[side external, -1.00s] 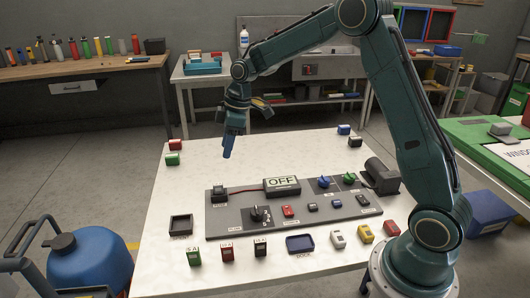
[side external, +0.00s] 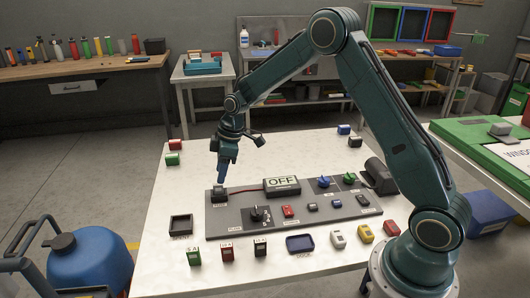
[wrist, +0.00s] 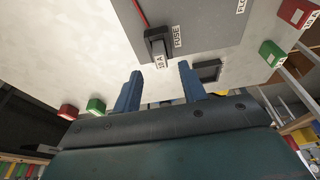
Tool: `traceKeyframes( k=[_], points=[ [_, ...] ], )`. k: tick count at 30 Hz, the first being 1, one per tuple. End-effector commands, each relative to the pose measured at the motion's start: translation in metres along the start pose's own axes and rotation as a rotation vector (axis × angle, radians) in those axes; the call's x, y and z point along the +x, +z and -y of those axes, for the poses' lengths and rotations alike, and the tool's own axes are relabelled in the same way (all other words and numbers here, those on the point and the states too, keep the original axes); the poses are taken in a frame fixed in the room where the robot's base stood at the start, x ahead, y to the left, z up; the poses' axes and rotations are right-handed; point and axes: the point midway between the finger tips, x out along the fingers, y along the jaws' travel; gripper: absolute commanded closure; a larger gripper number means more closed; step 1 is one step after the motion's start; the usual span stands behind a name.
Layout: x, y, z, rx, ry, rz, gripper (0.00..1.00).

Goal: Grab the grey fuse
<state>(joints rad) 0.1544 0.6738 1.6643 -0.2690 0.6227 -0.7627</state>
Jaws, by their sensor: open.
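A dark grey fuse (side external: 219,196) stands in the holder at the left end of the grey panel. It also shows in the wrist view (wrist: 157,47), beside a FUSE label and with a 10 A tag on it. My gripper (side external: 222,180) points down just above this fuse, its blue fingers partly covering the fuse's top in the side view. In the wrist view my gripper (wrist: 160,70) is open and empty, its fingers apart, with the fuse seen between and beyond the tips. I cannot tell the exact height gap.
Green (side external: 194,256), red (side external: 227,251) and dark (side external: 260,246) labelled blocks stand along the table's front. An empty dark tray (side external: 181,226) lies left of the panel. The panel carries an OFF display (side external: 282,185), knobs and switches. The table's far left part is mostly clear.

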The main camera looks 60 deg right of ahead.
Motion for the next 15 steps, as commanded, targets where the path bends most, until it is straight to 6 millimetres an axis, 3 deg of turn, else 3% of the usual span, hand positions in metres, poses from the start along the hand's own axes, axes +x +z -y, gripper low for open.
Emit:
traceKeyframes(
  k=[15],
  points=[
    [0.047, 0.003, 0.001, 0.000, -0.003, 0.001, 0.58]
  ],
)
